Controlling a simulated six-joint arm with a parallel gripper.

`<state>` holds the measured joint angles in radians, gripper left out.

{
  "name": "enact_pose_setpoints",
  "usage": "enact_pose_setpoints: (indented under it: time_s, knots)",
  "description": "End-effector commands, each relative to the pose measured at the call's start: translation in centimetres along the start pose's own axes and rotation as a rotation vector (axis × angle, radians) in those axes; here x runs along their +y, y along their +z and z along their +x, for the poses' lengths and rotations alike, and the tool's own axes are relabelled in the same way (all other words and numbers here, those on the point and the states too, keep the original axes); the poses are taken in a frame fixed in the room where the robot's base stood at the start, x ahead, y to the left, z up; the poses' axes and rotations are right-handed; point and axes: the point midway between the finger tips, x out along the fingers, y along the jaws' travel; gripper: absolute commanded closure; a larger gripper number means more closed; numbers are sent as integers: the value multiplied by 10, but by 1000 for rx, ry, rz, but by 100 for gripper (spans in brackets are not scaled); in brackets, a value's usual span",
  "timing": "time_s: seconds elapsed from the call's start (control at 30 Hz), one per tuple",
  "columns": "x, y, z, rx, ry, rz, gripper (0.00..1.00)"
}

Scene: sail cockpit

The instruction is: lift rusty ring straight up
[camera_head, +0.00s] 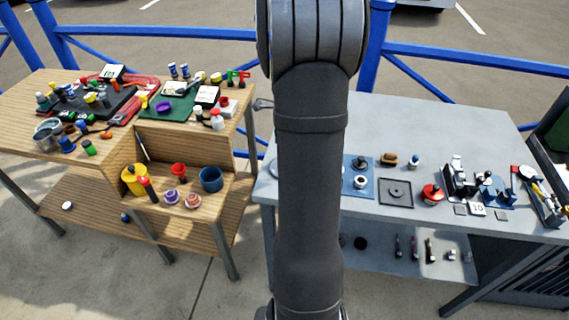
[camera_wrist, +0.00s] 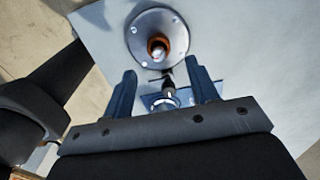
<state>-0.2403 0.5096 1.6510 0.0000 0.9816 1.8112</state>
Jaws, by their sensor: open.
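The rusty ring (camera_wrist: 158,44) is a small orange-brown ring in the upper middle of the wrist view. It sits around a short peg at the centre of a round silver flanged base (camera_wrist: 142,28) with screws. My gripper (camera_wrist: 160,72) is open, its two dark fingers apart, with nothing held between them. In the wrist view the ring shows beyond the fingertips, roughly in line with the gap. In the head view my arm hides the ring and my gripper; only a left edge of what seems to be the round base (camera_head: 271,168) shows.
A blue mat (camera_head: 357,187) with small round parts lies right of my arm on the grey table (camera_head: 430,130). A crowded wooden bench (camera_head: 70,152) is at left. The grey table's back is clear.

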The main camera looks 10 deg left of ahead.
Motion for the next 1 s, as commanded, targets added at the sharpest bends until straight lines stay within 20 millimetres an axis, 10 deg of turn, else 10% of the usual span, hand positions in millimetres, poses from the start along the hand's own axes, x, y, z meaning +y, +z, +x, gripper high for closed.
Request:
enact_pose_setpoints:
  time_s: [0.67,0.9,1.0]
  knots:
    - [0,7,52,0,0,0,46]
    - [0,7,52,0,0,0,94]
    - [0,7,51,0,-1,0,95]
